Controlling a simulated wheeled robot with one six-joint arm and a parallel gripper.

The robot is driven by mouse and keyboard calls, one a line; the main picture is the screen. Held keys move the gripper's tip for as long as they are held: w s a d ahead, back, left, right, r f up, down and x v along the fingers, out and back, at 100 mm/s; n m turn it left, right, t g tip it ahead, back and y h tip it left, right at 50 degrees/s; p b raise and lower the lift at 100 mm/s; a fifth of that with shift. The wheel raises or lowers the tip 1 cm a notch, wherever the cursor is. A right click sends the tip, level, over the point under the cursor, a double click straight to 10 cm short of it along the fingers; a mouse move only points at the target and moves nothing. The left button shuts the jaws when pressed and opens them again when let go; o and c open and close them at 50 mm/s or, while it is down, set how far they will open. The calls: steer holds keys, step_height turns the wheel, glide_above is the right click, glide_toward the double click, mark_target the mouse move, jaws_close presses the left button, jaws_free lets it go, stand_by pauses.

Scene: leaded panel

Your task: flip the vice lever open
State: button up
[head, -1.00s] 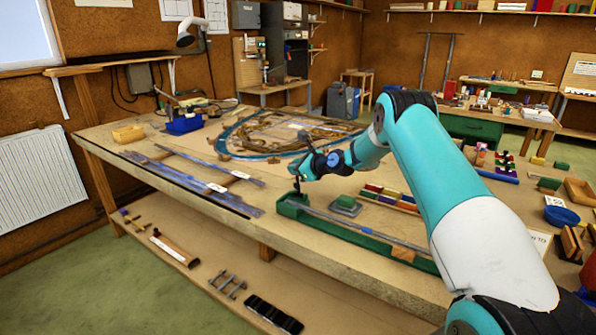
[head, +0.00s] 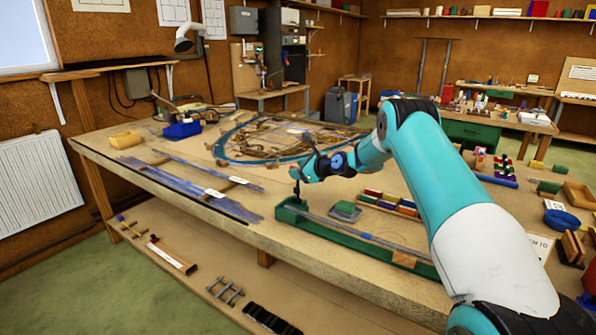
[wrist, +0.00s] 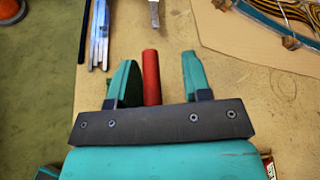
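A red, upright-looking lever (wrist: 151,77) shows in the wrist view between the two teal fingers of my gripper (wrist: 158,72). It lies closer to the left finger, with a gap on the right. My gripper is open, and the lever's lower end is hidden behind the gripper's dark crossbar. A dark green part of the vice (wrist: 130,92) shows behind the left finger. In the head view, my gripper (head: 297,188) points down over the left end of the long green vice fixture (head: 325,232) on the bench. The lever cannot be made out there.
Metal strips (head: 190,178) lie on the bench to the left. A round leaded panel (head: 228,150) lies behind. A small grey-green block (head: 345,211) and a tray of coloured blocks (head: 388,204) stand close to the right of my gripper.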

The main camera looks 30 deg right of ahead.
steer(key=shift+s+a+f, duration=0.1)
steer(key=shift+a, duration=0.1)
steer(key=b+v, duration=0.4)
steer(key=v, duration=1.3)
steer(key=shift+d, duration=0.15)
